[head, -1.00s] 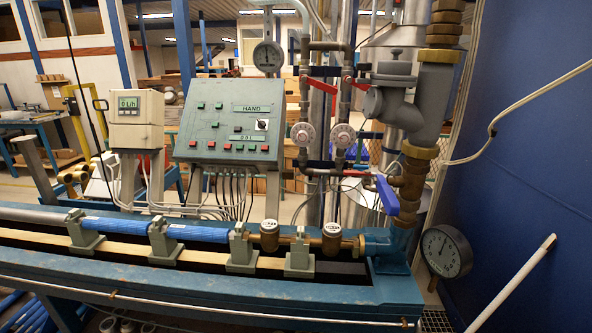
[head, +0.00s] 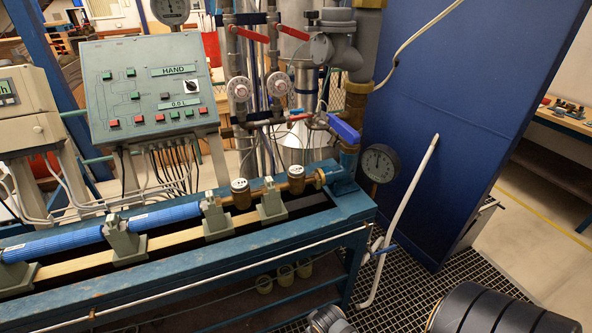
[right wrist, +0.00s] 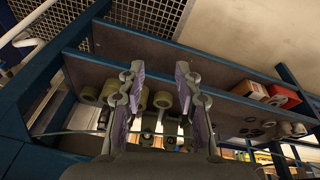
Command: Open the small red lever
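A small red lever (head: 300,117) sits on the thin pipework just left of the blue lever (head: 343,128) in the head view. Two larger red levers, the left one (head: 254,35) and the right one (head: 293,32), sit higher on the vertical pipes. My right gripper (right wrist: 160,88) shows in the right wrist view with its two fingers apart and nothing between them. The wrist view shows shelving beyond the fingers and no red lever. My left gripper is in neither view.
A control panel (head: 150,90) stands left of the pipes. The blue bench (head: 230,262) carries a blue pipe and brass meters. A round gauge (head: 380,163) and white pipe (head: 408,205) are right of the valves, before a blue wall (head: 450,90). Grating (head: 430,285) covers the floor.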

